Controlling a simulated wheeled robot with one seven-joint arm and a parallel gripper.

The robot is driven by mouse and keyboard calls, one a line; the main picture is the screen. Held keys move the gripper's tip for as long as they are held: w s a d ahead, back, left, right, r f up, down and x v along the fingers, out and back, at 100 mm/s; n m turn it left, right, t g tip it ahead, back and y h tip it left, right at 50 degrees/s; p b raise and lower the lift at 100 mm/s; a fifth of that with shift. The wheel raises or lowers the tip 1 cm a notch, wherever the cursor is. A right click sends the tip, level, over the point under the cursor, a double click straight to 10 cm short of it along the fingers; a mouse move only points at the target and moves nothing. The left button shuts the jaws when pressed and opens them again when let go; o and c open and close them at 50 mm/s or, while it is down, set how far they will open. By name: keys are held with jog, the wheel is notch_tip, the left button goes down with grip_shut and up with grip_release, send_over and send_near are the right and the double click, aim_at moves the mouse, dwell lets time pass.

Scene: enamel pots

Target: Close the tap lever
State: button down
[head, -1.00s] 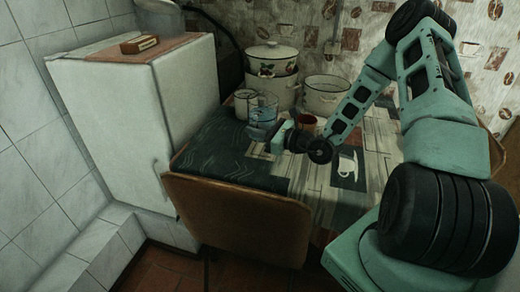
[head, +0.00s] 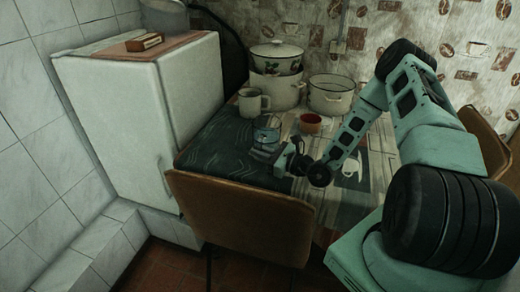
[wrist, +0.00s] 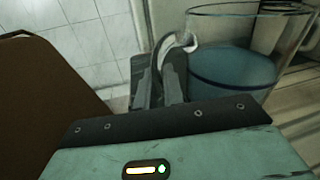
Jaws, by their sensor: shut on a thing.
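My gripper (wrist: 160,78) is shut on a pale curved piece (wrist: 184,42) at the near side of a clear glass vessel (wrist: 232,66) with a blue lower part. I cannot tell whether this piece is a handle or a tap lever; no tap is clearly seen. In the head view my gripper (head: 281,157) is low over the table's left part, against the glass vessel (head: 265,136). The vessel looks upright; whether its base touches the table is hidden.
A white mug (head: 250,102) stands behind the glass vessel and a red cup (head: 311,123) to its right. Enamel pots (head: 276,88) and a wide pot (head: 331,97) stand at the back. A chair (head: 238,215) blocks the front; a white fridge (head: 150,110) stands left.

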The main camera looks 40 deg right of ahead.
jog(key=c, duration=1.5)
grip_release()
jog(key=shift+f, duration=0.1)
